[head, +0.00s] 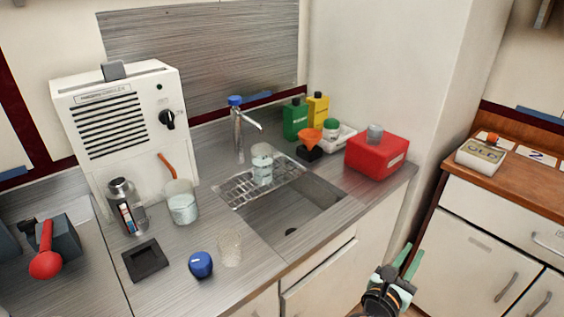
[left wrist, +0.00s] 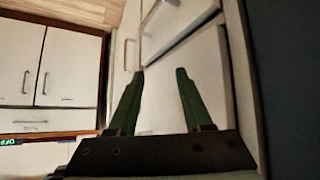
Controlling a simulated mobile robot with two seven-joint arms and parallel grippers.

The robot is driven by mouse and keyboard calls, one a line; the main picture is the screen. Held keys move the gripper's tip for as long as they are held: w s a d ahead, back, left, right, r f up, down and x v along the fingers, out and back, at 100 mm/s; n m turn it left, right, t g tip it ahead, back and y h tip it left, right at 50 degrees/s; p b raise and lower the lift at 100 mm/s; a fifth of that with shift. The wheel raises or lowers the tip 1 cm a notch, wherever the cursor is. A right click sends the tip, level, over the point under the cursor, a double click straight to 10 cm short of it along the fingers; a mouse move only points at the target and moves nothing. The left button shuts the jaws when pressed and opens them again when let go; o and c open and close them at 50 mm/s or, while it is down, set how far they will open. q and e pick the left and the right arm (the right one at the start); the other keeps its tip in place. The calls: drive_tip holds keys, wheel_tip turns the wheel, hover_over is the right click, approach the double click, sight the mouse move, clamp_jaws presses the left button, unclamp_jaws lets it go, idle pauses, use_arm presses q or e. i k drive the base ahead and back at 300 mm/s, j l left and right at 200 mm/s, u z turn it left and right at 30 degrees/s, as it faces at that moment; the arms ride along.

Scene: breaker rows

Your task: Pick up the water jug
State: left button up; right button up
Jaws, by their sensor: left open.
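A clear vessel with whitish water and an orange stick or handle (head: 183,208) stands upright on the steel counter, right of the white chiller. A second clear vessel (head: 262,171), holding some liquid, stands on the wire rack over the sink. I cannot tell for certain which of these is the water jug.
A tap (head: 238,130) rises behind the sink. A red box (head: 377,157) stands at right.

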sight(268, 165)
drive_tip(key=i+l, duration=0.1)
drive_tip(key=l, duration=0.2)
drive_tip(key=i+l, duration=0.15)
drive_tip(key=l, duration=0.15)
drive_tip(key=i+l+u, duration=0.1)
drive_tip(key=l, duration=0.2)
drive_tip(key=i+l+u, duration=0.15)
drive_tip(key=u, duration=1.15)
drive_tip(key=i+l+u, duration=0.25)
drive_tip(key=i+l, duration=0.1)
